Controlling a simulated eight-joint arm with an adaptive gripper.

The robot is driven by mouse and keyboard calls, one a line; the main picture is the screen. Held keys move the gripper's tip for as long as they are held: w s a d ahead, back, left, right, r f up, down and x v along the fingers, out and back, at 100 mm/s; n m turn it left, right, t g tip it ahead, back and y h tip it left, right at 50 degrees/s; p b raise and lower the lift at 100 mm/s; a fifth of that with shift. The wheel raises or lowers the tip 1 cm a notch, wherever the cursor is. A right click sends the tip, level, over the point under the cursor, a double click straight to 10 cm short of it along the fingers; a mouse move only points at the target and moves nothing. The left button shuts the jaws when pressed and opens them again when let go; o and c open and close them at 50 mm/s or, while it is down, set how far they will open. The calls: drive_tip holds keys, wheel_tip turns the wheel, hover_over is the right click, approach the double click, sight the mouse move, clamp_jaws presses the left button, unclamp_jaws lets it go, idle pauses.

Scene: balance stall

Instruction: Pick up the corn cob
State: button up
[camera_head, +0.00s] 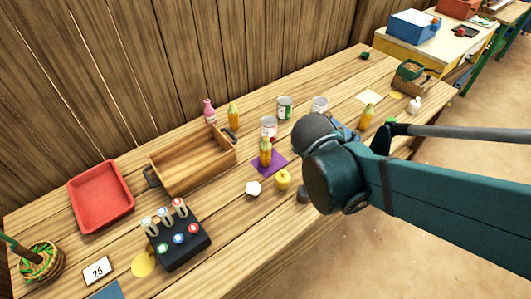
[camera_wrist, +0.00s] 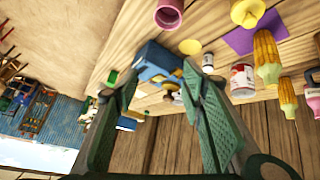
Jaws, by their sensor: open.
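In the wrist view the mat cob (camera_wrist: 267,58) and back cob (camera_wrist: 287,97) show at the right. My gripper (camera_wrist: 153,84) is open, its two green fingers spread, with nothing held between them. A blue box (camera_wrist: 158,62) shows beyond the fingertips. In the head view my arm hides the gripper.
A wooden tray (camera_head: 160,158), red tray (camera_head: 75,197) and dark button box (camera_head: 180,254) stand left on the table. A plank wall runs behind.

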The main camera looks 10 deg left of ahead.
drive_tip(key=w+a+f+m+t+h, duration=0.1)
drive_tip(key=w+a+f+t, duration=0.2)
drive_tip(key=a, duration=0.7)
drive_tip(key=m+t, duration=0.2)
approach(264, 142)
drive_tip(key=w, duration=0.1)
drive_tip(key=w+f, duration=0.1)
drive_tip(key=w, duration=0.1)
drive_tip(key=shift+d+f+h, duration=0.25)
drive_tip(key=shift+d+h, duration=0.15)
drive_tip(key=shift+x, duration=1.25)
drive_tip(key=shift+b+x, duration=0.85)
drive_tip(key=shift+x, duration=1.8)
drive_tip(key=shift+a, duration=0.1)
